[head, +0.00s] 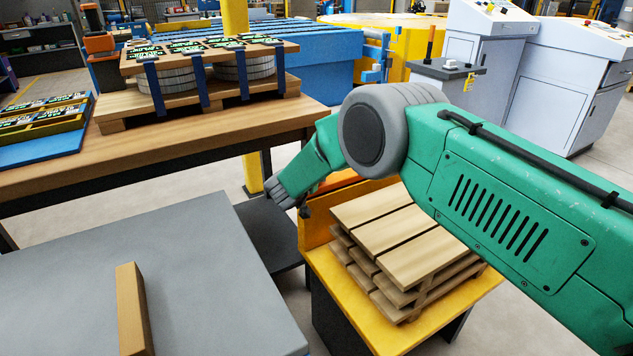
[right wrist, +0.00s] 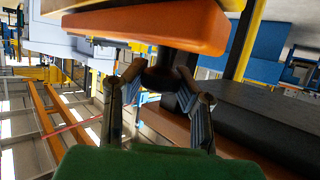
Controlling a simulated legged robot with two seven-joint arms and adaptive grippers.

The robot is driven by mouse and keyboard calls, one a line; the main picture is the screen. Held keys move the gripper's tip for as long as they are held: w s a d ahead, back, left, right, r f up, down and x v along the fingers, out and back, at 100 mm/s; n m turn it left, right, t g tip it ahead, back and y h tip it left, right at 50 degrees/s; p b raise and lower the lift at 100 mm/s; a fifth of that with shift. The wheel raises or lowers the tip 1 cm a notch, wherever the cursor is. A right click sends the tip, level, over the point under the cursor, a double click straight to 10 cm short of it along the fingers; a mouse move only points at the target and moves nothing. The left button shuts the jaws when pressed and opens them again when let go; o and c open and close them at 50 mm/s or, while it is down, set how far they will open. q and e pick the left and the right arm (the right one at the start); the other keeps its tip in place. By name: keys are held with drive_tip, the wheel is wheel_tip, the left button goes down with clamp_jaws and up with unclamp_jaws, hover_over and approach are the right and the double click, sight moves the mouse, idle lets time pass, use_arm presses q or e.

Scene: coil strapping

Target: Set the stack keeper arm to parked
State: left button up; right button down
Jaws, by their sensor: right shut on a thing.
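The stack keeper arm looks to be the orange bar (right wrist: 150,22) across the top of the right wrist view, with a dark knob (right wrist: 160,78) below it. In the head view an orange strip (head: 342,181) shows behind my right arm, by the pallet stack (head: 400,240). My right gripper (right wrist: 160,72) has its fingertips on both sides of the knob and is shut on it. In the head view my right gripper (head: 283,192) is beside the left edge of the yellow stand, partly hidden by its own wrist. My left gripper is not in view.
The yellow stand (head: 350,305) carries the pallets. A wooden bench (head: 50,178) holds a strapped coil load (head: 210,72) and a blue tray (head: 45,148). A grey table (head: 215,270) with a wooden block (head: 130,305) is at front left. Grey control cabinets (head: 560,105) stand behind.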

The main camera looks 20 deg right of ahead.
drive_tip(key=shift+a, duration=0.25)
drive_tip(key=shift+w+a, duration=0.1)
drive_tip(key=c, duration=1.2)
unclamp_jaws()
drive_tip(key=shift+a+r, duration=0.1)
drive_tip(key=shift+r, duration=0.1)
drive_tip(key=v, duration=1.1)
drive_tip(key=shift+s+a, duration=0.3)
drive_tip(key=shift+a, duration=0.1)
